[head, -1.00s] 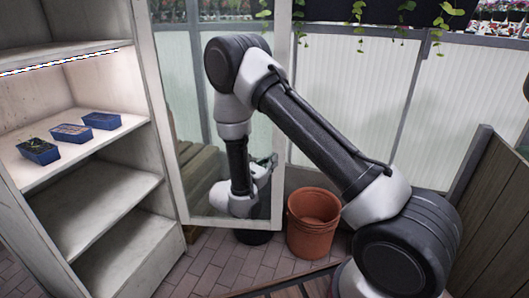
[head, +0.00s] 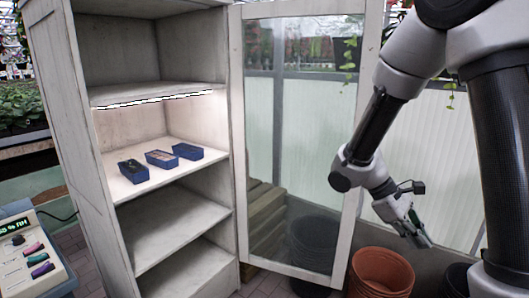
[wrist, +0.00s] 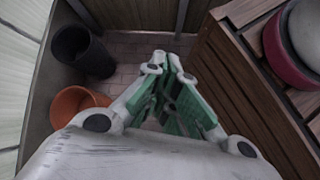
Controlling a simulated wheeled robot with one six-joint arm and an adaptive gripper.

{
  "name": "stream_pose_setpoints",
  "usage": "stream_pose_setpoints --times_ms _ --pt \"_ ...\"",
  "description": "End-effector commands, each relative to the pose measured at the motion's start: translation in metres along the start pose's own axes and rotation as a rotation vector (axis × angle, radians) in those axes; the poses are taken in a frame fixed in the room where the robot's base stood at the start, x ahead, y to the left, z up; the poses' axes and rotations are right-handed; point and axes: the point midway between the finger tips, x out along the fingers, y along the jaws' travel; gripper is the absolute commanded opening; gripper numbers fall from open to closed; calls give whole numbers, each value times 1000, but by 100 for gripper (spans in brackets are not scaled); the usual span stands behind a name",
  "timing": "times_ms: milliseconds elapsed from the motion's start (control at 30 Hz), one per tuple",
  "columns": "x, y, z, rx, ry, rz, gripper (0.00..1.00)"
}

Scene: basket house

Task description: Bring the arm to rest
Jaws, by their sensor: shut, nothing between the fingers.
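My gripper (head: 420,232) hangs at the right of the head view, pointing down and to the right, in front of the pale wall panels and above an orange pot. In the wrist view my gripper (wrist: 170,62) has its green-padded fingers closed together at the tips. Nothing shows between them. The fingers point over the brick floor and touch nothing that I can see.
A white cabinet (head: 76,140) stands open, with several blue trays (head: 160,158) on a lit shelf. Its glass door (head: 240,140) is swung out. Orange pots (head: 382,270) and a dark pot (wrist: 82,48) stand on the floor. Wooden slats (wrist: 222,62) lie close at right.

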Motion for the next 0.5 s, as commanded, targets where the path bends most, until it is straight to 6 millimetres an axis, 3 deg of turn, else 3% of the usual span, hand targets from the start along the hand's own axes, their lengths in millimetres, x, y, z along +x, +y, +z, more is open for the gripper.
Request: stream_pose_setpoints --times_ms 33,300,500 --pt "-8 -6 14 79 83 -60 0" --pt "-47 -39 69 436 503 -327 0" --pt "-73 -46 114 632 769 -403 0"
